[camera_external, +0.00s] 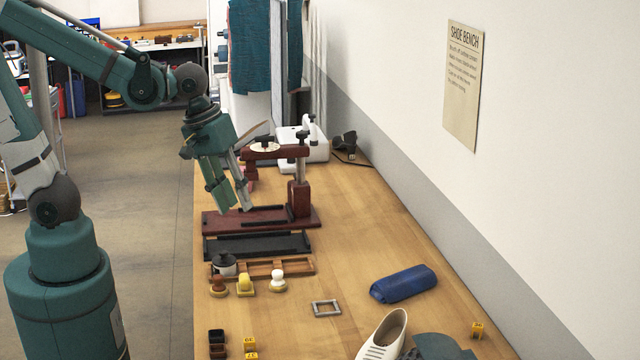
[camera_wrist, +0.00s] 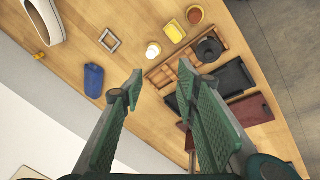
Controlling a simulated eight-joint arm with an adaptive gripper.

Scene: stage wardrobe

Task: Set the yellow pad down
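The yellow pad (camera_external: 246,284), a yellow piece with a squarish base, rests on the wooden bench between a brown-topped round piece (camera_external: 217,286) and a white-topped one (camera_external: 278,281). It also shows in the wrist view (camera_wrist: 174,31), near the top. My gripper (camera_external: 234,209) is in the air over the dark red press, farther along the bench than the pad. In the wrist view my gripper (camera_wrist: 160,81) has its two fingers well apart, with nothing between them. The pad lies clear of both fingers.
A wooden tray (camera_external: 304,267) with a dark pot (camera_external: 224,264) stands behind the pad. The red press (camera_external: 312,218) and a black tray (camera_external: 290,243) lie beyond.

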